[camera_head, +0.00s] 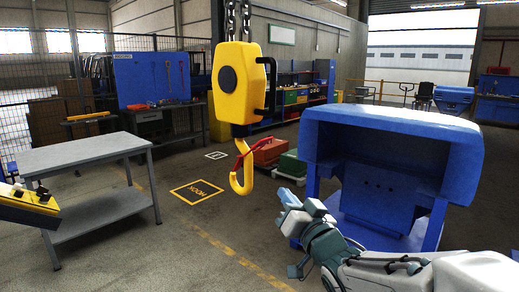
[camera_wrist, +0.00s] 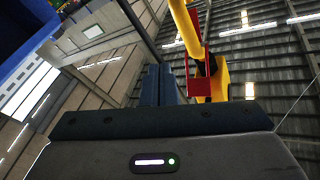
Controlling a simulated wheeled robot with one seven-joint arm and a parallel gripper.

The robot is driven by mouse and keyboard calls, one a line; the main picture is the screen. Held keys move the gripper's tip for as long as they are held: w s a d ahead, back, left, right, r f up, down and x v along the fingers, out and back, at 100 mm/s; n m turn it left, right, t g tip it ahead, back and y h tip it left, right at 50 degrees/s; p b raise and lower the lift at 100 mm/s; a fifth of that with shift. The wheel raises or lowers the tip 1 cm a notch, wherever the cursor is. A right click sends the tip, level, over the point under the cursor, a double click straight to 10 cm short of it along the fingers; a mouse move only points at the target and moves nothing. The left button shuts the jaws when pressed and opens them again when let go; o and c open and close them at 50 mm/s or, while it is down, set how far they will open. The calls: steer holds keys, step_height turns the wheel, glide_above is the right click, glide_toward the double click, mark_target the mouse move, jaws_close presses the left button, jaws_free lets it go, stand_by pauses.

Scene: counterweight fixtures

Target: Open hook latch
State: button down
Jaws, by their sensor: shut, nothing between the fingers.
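The yellow hook (camera_head: 248,181) hangs below a yellow block (camera_head: 240,82) on chains in the head view. A red latch (camera_head: 243,157) slants across the hook's throat, its lower left end close to the hook's tip. My gripper (camera_head: 287,197) is to the right of the hook and a little lower in the picture, apart from it. Its fingers are shut and empty. In the wrist view, the shut fingers (camera_wrist: 162,70) point up, left of the red latch (camera_wrist: 197,70). The yellow hook (camera_wrist: 184,27) and the block (camera_wrist: 217,84) show beside the latch.
A blue hooded stand (camera_head: 392,125) is close behind my arm on the right. A grey table (camera_head: 85,153) stands at the left. Green and red boxes (camera_head: 270,151) sit on the floor behind the hook. The floor between the table and the hook is clear.

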steer(key=p, duration=0.5)
glide_toward(258, 149)
steer(key=w+f, duration=0.2)
steer(key=w, duration=0.1)
steer(key=shift+w+a+r+p, duration=0.25)
steer(key=shift+a+r, duration=0.15)
steer(key=shift+r, duration=0.2)
steer(key=shift+w+a+r+p, duration=0.2)
steer(key=shift+a+r, duration=0.25)
steer(key=shift+r, duration=0.15)
stand_by(0.8)
steer(key=shift+w+a+r, duration=0.1)
steer(key=shift+a+r, duration=0.1)
steer(key=shift+r, duration=0.1)
